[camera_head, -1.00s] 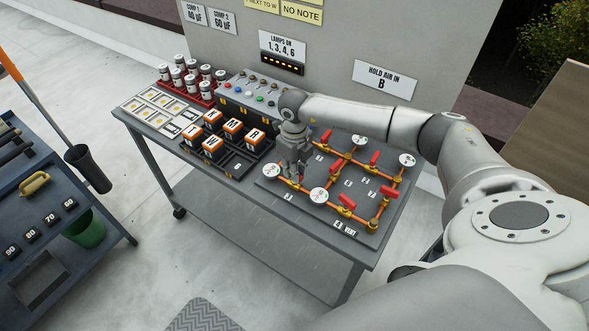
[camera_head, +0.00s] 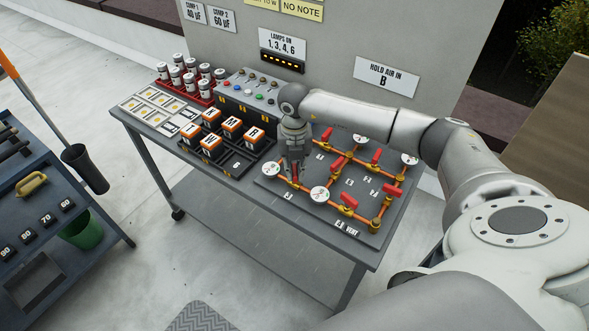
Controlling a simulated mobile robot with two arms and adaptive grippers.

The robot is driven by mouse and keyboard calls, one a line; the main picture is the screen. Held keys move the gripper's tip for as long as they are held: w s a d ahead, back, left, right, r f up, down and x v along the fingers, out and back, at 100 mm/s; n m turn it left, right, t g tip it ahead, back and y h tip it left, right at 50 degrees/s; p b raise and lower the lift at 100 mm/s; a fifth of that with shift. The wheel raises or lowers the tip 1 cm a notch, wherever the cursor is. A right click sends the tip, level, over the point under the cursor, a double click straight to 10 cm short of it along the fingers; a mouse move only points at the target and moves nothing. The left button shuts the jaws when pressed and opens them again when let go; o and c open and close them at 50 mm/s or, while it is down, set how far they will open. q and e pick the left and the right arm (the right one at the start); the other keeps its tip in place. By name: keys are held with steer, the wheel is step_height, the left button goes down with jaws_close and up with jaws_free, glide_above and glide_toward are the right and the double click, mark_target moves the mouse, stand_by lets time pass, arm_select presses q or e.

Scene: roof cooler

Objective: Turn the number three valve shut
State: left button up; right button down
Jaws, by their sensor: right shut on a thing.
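A dark valve board (camera_head: 268,184) with orange pipes, round white gauges and several red-handled valves lies on the right part of the grey table. My right gripper (camera_head: 296,176) points down over the board's left pipe and is shut on a red valve handle (camera_head: 297,173), of which only a little shows between the fingers. A small label (camera_head: 288,196) lies in front of this valve; it is too small to read surely. The other red handles (camera_head: 348,201) stand apart from the gripper. My left gripper is not in view.
Orange-topped lettered blocks (camera_head: 232,125) stand in a dark rack left of the gripper. A switch box (camera_head: 247,97) and red-racked canisters (camera_head: 190,77) stand behind. A round gauge (camera_head: 271,169) is close beside the gripper. A blue-grey cart (camera_head: 60,222) stands at left.

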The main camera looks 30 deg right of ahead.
mark_target(295, 170)
steer(key=m, duration=0.6)
steer(key=shift+b, duration=0.35)
stand_by(0.4)
steer(key=c, duration=1.5)
jaws_free()
step_height(295, 170, up, 12)
steer(key=shift+r, duration=0.1)
